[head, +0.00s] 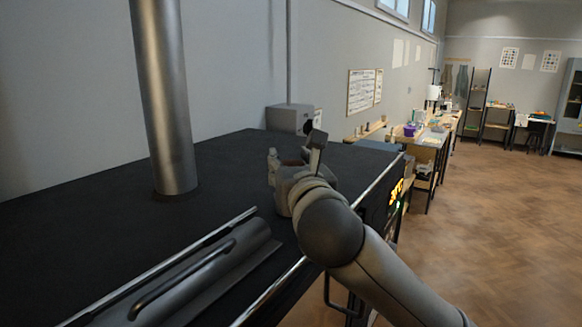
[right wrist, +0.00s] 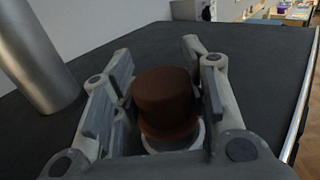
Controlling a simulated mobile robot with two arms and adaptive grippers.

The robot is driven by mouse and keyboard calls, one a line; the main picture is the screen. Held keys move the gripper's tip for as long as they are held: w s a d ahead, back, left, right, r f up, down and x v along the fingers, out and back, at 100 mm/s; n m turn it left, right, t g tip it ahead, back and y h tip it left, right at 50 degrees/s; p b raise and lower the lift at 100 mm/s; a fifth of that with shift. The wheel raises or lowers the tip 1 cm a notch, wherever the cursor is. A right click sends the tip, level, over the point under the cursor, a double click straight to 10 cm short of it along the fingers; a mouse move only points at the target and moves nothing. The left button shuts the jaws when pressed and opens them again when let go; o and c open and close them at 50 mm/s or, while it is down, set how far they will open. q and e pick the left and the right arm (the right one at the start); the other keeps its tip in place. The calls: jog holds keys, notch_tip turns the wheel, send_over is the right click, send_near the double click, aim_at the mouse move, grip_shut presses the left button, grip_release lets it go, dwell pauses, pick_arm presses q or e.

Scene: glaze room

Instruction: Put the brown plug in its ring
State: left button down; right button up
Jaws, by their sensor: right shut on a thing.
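The brown plug (right wrist: 163,95) stands between the two fingers of my right gripper (right wrist: 158,58) in the right wrist view. The gripper is shut on it. A pale, whitish ring (right wrist: 188,140) shows at the plug's lower near edge; I cannot tell whether the plug sits in it or only in front of or above it. In the head view my right gripper (head: 295,152) is over the far right part of the black top, and only a small brown patch of the plug (head: 291,162) shows between its fingers. My left gripper is not in view.
The black top (head: 95,225) is mostly clear. A thick metal pipe (head: 163,100) rises from it on the left. A curved grey cover with a handle (head: 190,280) lies at the front. A grey box (head: 289,118) stands behind the far end. Wooden floor (head: 500,230) is open to the right.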

jog(key=shift+f, duration=0.65)
jog(key=shift+f, duration=0.25)
jog(key=o, duration=1.1)
jog(key=shift+c, duration=0.2)
